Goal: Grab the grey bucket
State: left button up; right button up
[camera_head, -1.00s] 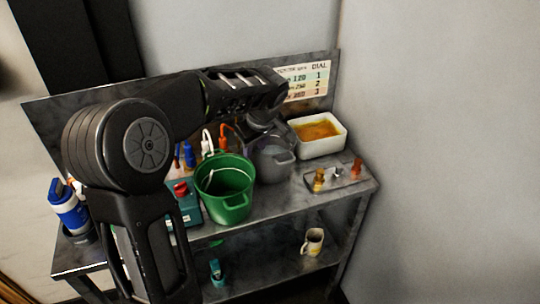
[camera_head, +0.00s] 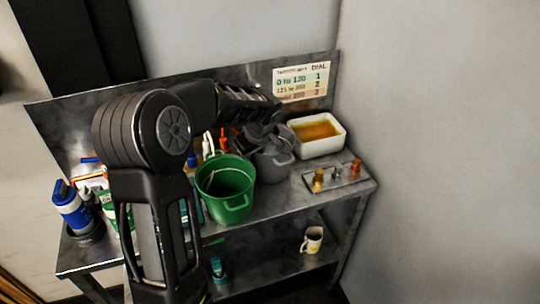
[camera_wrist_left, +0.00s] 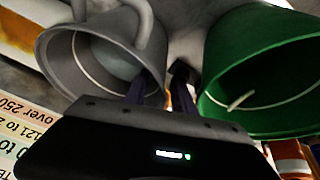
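The grey bucket (camera_head: 273,167) stands on the metal bench, right of the green bucket (camera_head: 228,190). My left gripper (camera_head: 266,141) is over the grey bucket and hides part of its rim and opening. In the left wrist view the grey bucket (camera_wrist_left: 62,62) is at left and the green bucket (camera_wrist_left: 255,60) at right. There the fingers of my left gripper (camera_wrist_left: 165,82) are apart, with nothing seen held. One finger overlaps the grey bucket's opening; the other shows in the gap between the buckets. I cannot tell whether they touch the rim. My right gripper is not in view.
A white tray of orange liquid (camera_head: 341,143) stands behind and right of the grey bucket. A plate with small brass and copper parts (camera_head: 337,179) lies at the right. A blue bottle (camera_head: 70,207) is at far left. A mug (camera_head: 312,240) stands on the lower shelf.

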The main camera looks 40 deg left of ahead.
pick_arm(q)
jog(key=shift+c, duration=0.2)
grip_shut()
dwell(0.3)
dwell(1.1)
